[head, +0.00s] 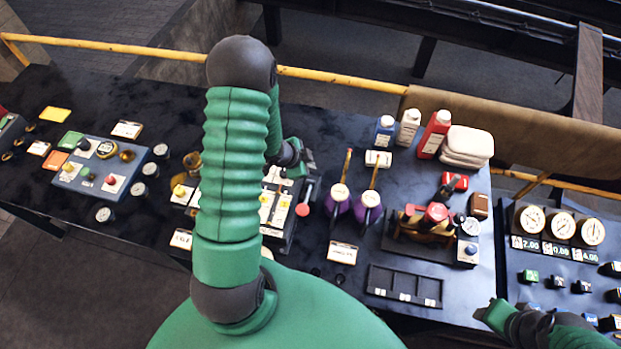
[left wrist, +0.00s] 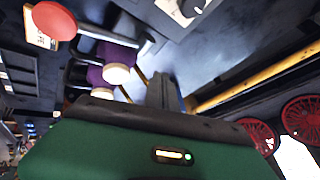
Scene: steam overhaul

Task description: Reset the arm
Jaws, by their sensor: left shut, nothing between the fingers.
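My left arm rises through the middle of the head view, bends at a dark elbow, and its forearm runs down behind the upper arm. My left gripper (head: 298,160) is partly hidden there, above the bench beside a lever with a red knob (head: 303,209). In the left wrist view its dark fingers (left wrist: 165,92) are together with nothing between them. Part of my right arm shows at the lower right corner of the head view, low over the bench's front edge. Its fingers cannot be made out.
Two purple oilers (head: 338,203) stand right of the lever. A valve fixture (head: 433,222), bottles (head: 408,128) and folded cloths (head: 466,146) are further right. A gauge panel (head: 560,228) is at far right, a blue control box (head: 97,167) at left. A yellow rail (head: 340,80) runs behind.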

